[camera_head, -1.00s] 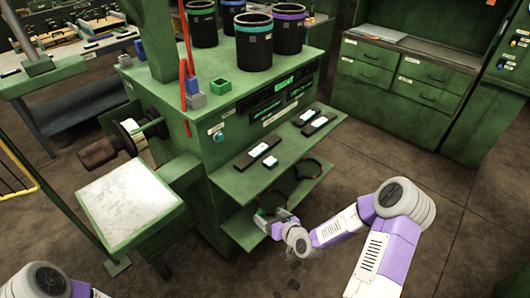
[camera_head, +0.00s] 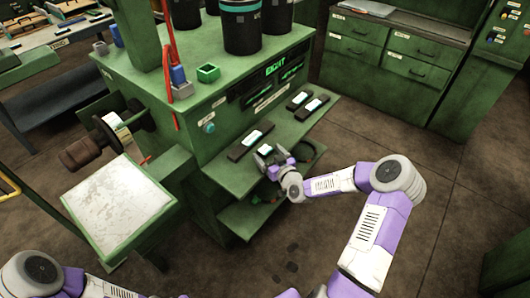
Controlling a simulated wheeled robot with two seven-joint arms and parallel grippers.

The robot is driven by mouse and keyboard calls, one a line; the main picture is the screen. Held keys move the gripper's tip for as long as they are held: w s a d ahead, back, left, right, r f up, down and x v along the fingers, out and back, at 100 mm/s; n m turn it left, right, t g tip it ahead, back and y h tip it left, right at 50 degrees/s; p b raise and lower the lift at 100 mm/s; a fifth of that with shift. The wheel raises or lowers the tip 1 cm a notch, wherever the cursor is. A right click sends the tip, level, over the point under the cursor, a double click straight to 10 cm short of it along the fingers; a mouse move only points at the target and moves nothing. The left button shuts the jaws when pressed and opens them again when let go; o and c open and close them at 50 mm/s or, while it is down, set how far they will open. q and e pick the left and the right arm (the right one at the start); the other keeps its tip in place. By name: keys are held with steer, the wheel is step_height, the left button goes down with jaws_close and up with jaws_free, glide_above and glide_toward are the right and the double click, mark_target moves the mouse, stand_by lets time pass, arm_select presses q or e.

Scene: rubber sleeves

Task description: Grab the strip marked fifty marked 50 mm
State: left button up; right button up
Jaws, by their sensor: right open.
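Dark strips with pale labels lie on the upper green shelf (camera_head: 228,170) of the machine. One long strip (camera_head: 240,151) lies at the left of the shelf. Two shorter strips, a rear one (camera_head: 299,100) and a front one (camera_head: 311,108), lie side by side farther right. A small pale-topped piece (camera_head: 264,149) lies in front of the long strip. The label print is too small to read, so I cannot tell which is marked 50 mm. My right gripper (camera_head: 266,157) is open at the shelf's front edge, close to the small piece; contact is unclear. My left gripper is out of view.
A lower shelf (camera_head: 240,222) with dark rings hangs below the upper one. Black canisters (camera_head: 242,38) and a green square holder (camera_head: 208,73) stand on the machine top. A white-topped side table (camera_head: 118,200) stands at left.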

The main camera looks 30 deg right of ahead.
steer(key=shift+w, duration=0.3)
steer(key=c, duration=1.1)
